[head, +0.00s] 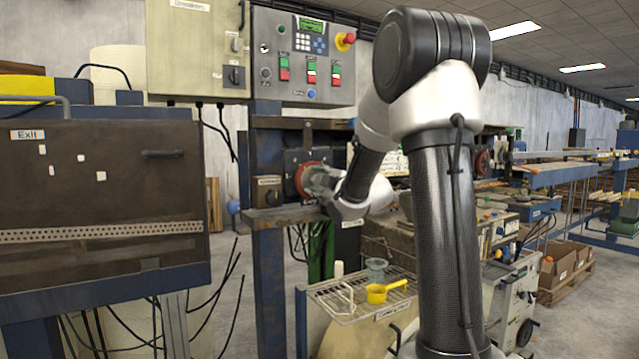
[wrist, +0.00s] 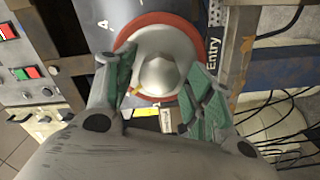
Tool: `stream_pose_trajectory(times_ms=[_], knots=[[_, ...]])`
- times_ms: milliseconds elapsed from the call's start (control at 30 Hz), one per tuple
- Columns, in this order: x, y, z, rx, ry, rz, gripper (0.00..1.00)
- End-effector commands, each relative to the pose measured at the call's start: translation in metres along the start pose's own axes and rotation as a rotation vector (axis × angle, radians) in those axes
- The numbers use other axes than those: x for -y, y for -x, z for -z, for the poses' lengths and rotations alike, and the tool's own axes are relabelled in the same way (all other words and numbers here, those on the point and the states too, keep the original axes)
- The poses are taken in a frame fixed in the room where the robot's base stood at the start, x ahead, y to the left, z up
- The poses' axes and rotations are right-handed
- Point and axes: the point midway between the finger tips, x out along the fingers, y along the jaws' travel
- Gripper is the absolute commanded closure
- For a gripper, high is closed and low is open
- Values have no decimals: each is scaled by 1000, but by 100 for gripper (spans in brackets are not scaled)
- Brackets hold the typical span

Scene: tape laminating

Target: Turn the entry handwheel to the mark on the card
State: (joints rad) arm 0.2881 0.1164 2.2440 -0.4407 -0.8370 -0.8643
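The entry handwheel (wrist: 182,25) has a red rim and a pale silver centre with a rounded hub. It also shows in the head view (head: 299,178), mounted on a dark plate on the blue post. My gripper (wrist: 162,75) is at the wheel, with one green-padded finger on each side of the hub. It covers part of the wheel in the head view (head: 318,182). Both pads look close to the hub's sides; I cannot tell whether they press on it. A dark card (wrist: 95,14) with a white "4" lies behind the rim. Any mark on it is unclear.
An "Entry" label (wrist: 214,52) is right of the wheel in the wrist view. A control panel (head: 304,60) with buttons is above it. Cables hang beside the post.

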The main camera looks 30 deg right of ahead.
Motion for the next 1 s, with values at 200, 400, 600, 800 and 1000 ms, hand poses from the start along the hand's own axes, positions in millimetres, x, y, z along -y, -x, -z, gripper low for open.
stream_pose_trajectory(times_ms=[200, 400, 600, 800, 1000], knots=[[-1, 0, 0, -1, 0, -2, 42], [-2, 9, 0, 0, 0, -3, 42], [-1, 49, 0, 2, -1, -3, 42], [-2, 92, -1, 2, 0, -4, 42], [-1, 116, 0, 0, 0, -2, 42]])
